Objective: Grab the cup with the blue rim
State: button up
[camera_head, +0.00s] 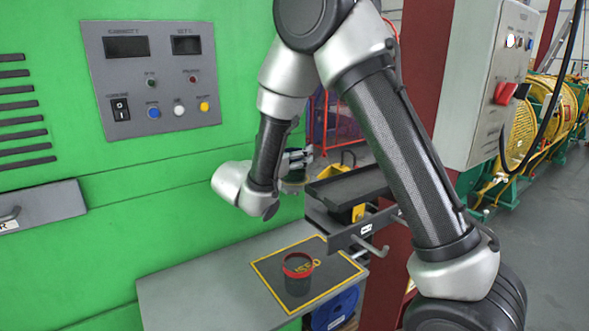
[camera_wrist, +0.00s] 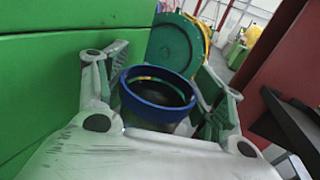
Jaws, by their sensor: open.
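The cup with the blue rim (camera_wrist: 158,92) shows in the wrist view, seen from above at a slant. It lies between the two fingers of my gripper (camera_wrist: 160,90), which are open with one on each side of it. I cannot tell whether either finger touches it. In the head view my gripper (camera_head: 297,160) is beside the green cabinet, above and behind the bench. My wrist largely hides what is between the fingers there. What the blue-rimmed cup rests on is hidden.
A red-rimmed dark cup (camera_head: 298,272) stands on a yellow-edged black mat (camera_head: 267,270) on the grey bench (camera_head: 190,300). A green cabinet (camera_head: 150,210) rises at left. A dark tray (camera_head: 345,186) and metal hooks are right of my gripper. A control box (camera_head: 478,90) stands right.

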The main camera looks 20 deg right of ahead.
jog(key=c, duration=1)
jog(key=shift+r, duration=0.15)
